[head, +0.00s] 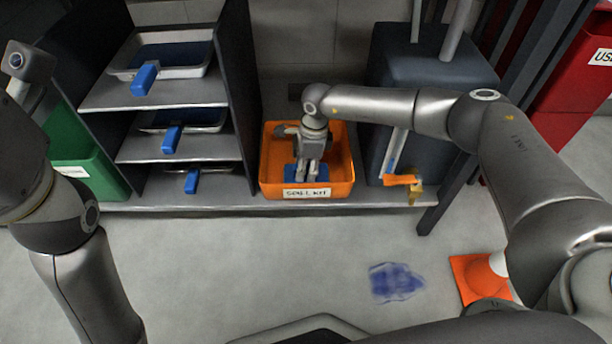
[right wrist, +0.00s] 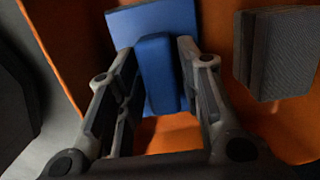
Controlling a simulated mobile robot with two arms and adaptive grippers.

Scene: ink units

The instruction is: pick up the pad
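The pad (right wrist: 190,18) is a flat blue piece with a raised blue block as its grip. It lies in the orange bin (head: 342,181) labelled as a spill kit, and its blue edge also shows in the head view (head: 291,173). My right gripper (right wrist: 158,58) reaches down into the bin. Its two fingers stand on either side of the raised block, close against it, and look shut on it. Part of the pad is hidden behind the fingers. Only links of my left arm show at the left; its gripper is out of view.
A dark ribbed block (right wrist: 277,55) is beside the bin's inner wall. Left of the bin, a shelf unit (head: 180,95) holds trays with blue handles. A dark tank (head: 430,75) stands at right. A blue spill (head: 396,282) and an orange cone (head: 474,280) are on the floor.

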